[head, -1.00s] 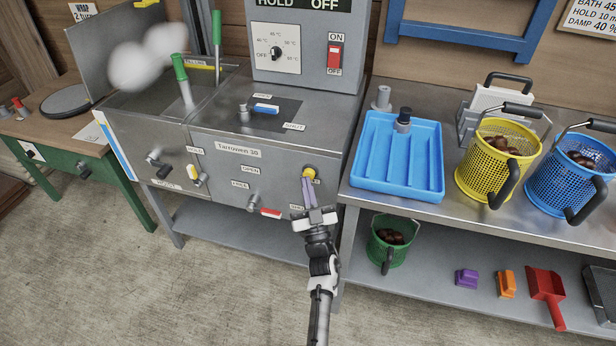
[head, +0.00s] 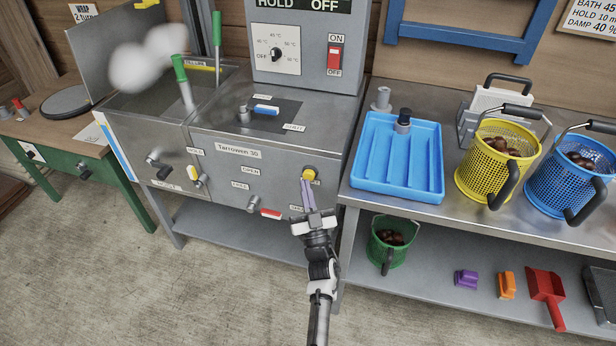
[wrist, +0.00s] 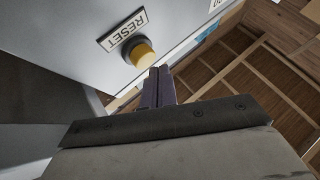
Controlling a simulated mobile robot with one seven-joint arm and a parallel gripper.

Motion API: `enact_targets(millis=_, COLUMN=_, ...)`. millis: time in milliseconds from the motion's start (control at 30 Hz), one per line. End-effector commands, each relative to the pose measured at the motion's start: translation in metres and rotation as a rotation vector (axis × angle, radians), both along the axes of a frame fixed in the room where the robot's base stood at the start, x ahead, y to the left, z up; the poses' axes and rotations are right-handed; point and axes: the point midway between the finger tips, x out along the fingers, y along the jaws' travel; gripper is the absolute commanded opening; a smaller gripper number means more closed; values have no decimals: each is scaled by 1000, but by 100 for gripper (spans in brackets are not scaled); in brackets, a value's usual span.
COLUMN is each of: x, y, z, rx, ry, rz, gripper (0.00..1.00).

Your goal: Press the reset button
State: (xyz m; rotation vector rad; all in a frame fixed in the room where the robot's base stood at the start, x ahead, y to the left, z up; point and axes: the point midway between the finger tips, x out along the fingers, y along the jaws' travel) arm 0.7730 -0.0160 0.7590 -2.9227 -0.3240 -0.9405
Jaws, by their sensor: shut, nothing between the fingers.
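The reset button is a round yellow knob (head: 310,174) on the front panel of the steel machine (head: 236,152), near its right end. In the wrist view the yellow button (wrist: 141,54) sits beside a label reading RESET (wrist: 122,29). My gripper (head: 305,186) is shut and empty, with its purple fingers pointing up at the panel just below the button. In the wrist view the fingertips (wrist: 159,72) are close to the button's lower right edge; I cannot tell whether they touch it.
To the right is a steel bench with a blue tray (head: 397,190) and yellow basket (head: 480,178). A green basket (head: 397,250) stands on the shelf below.

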Motion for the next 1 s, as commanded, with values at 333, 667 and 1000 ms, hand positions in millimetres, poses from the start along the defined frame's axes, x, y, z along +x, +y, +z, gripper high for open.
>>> enact_targets(millis=333, x=-3, y=1, z=0, rx=0, ry=0, rz=1, gripper=0)
enact_targets(millis=667, x=-31, y=11, z=0, rx=1, ry=1, rz=2, gripper=0)
enact_targets(millis=1000, x=-58, y=19, z=1, rx=1, ry=-1, rz=2, gripper=0)
